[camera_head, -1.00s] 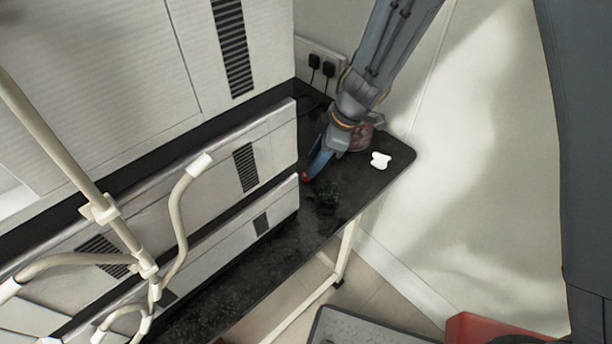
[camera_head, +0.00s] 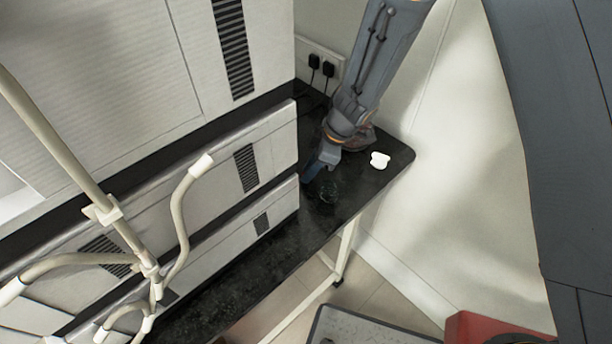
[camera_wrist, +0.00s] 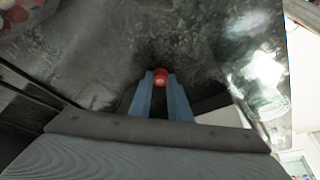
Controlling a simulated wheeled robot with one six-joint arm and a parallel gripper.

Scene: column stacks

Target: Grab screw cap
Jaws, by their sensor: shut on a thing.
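The screw cap (camera_wrist: 160,76) is small and red. In the wrist view it sits between the blue fingertips of my gripper (camera_wrist: 160,82), which is shut on it. In the head view my gripper (camera_head: 312,172) points down over the black tabletop (camera_head: 345,205), close to the end of the white vented units. The cap cannot be made out in the head view. I cannot tell whether the cap touches the tabletop.
A white unit (camera_head: 220,235) with vents stands just left of my gripper. A white object (camera_head: 380,160) lies near the table's right corner. A clear, glassy object (camera_head: 328,190) is close to the right. Pale pipes (camera_head: 180,210) stand in the left foreground.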

